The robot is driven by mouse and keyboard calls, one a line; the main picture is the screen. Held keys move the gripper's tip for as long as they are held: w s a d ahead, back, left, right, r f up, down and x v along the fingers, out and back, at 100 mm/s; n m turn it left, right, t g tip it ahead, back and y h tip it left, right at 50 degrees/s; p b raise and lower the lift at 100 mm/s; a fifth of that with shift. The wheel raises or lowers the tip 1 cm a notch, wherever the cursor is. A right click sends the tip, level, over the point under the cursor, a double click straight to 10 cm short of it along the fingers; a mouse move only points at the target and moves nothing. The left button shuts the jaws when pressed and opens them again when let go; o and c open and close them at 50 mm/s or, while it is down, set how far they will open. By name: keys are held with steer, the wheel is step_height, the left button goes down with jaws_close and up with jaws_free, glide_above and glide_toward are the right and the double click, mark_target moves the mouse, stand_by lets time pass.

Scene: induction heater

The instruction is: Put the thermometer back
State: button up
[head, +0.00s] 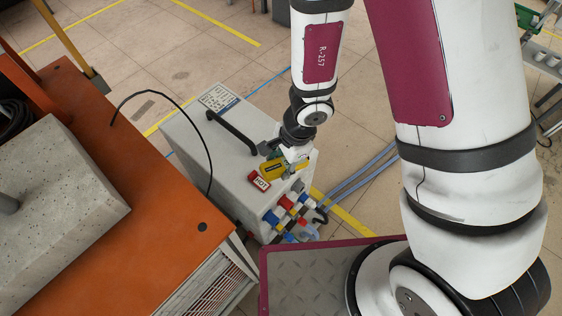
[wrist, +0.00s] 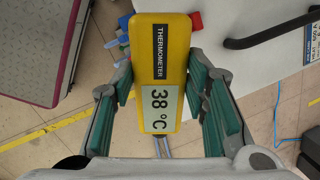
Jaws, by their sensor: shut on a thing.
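The yellow thermometer (wrist: 174,55) fills the middle of the wrist view, with a black label and a display reading 38 °C. My gripper (wrist: 162,92) has its green-padded fingers on either side of it, shut on it. In the head view the thermometer (head: 272,171) shows as a small yellow piece by my gripper (head: 290,165), over the front end of the grey heater cabinet (head: 205,150). Whether it touches the cabinet top cannot be told. My fingers partly hide its far end in the head view.
A red HOT sign (head: 259,181) is on the cabinet beside the thermometer. A black handle (head: 232,133) rises from the cabinet top. Coloured hose fittings (head: 285,215) stick out in front. An orange table (head: 110,240) with a concrete-like block (head: 55,200) stands left.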

steer(key=s+a+f+n+h+b, duration=0.1)
steer(key=s+a+f+n+b, duration=0.1)
steer(key=f+n+b, duration=0.3)
steer(key=s+a+f+n+h+b, duration=0.1)
steer(key=s+a+f+n+b, duration=0.1)
steer(key=s+f+n+b, duration=0.25)
steer(key=shift+m+g+h, duration=0.3)
steer(key=shift+m, duration=0.05)
steer(key=w+d+f, duration=0.1)
steer(key=w, duration=0.4)
steer(key=w+d+f, duration=0.1)
steer(key=w, duration=0.5)
steer(key=w+d+f, duration=0.1)
steer(key=w+d, duration=0.1)
steer(key=w, duration=0.4)
steer(key=shift+w+f+b, duration=0.15)
steer(key=shift+f+b, duration=0.05)
steer(key=shift+b, duration=0.1)
steer(key=shift+f+b, duration=0.8)
steer(key=shift+f, duration=0.9)
steer(key=shift+f, duration=0.15)
steer(key=o, duration=1.2)
steer(key=shift+o, duration=0.2)
